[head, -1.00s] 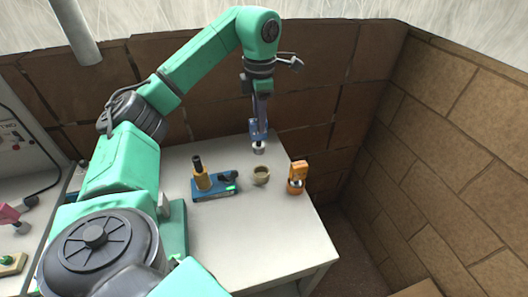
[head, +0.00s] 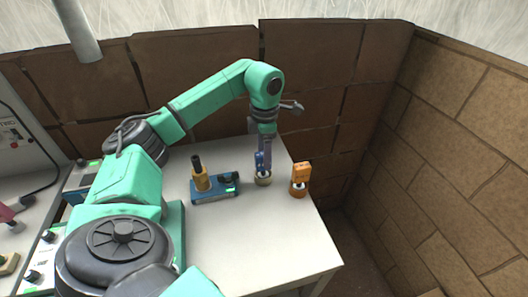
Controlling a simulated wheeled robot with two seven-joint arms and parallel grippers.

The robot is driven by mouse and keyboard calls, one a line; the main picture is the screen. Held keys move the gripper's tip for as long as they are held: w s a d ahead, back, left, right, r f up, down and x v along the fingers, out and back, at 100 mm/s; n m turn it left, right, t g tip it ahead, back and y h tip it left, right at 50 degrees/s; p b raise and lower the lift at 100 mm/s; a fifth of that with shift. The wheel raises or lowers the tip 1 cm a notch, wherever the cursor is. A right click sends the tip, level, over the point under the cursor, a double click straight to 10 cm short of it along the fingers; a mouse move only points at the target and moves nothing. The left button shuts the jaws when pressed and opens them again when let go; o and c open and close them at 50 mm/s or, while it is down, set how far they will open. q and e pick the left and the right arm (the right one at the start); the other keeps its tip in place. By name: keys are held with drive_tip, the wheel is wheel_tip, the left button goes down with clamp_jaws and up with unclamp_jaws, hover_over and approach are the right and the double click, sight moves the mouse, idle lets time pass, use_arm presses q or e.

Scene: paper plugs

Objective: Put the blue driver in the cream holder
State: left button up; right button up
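The blue driver (head: 260,161) is upright between the fingers of my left gripper (head: 263,153), which looks shut on it. The fingers partly cover the driver. The small round cream holder (head: 263,181) stands on the white table directly below. The driver's lower end meets the holder's mouth and looks to be inside it; how deep it sits is hidden. My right gripper is not in view.
An orange tool in an orange-brown holder (head: 299,190) stands close on the right. A blue device with a yellow, black-topped tool (head: 201,180) is on the left. The white table (head: 255,240) is clear in front. Brick walls (head: 330,110) rise behind and right.

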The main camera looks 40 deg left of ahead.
use_arm(q)
drive_tip(key=shift+r, duration=0.1)
wheel_tip(320, 180, up, 6)
drive_tip(key=shift+w+r, duration=0.1)
drive_tip(key=shift+r, duration=0.1)
wheel_tip(320, 180, up, 6)
drive_tip(key=p, duration=0.3)
drive_tip(key=shift+f, duration=0.15)
drive_tip(key=shift+f, duration=0.1)
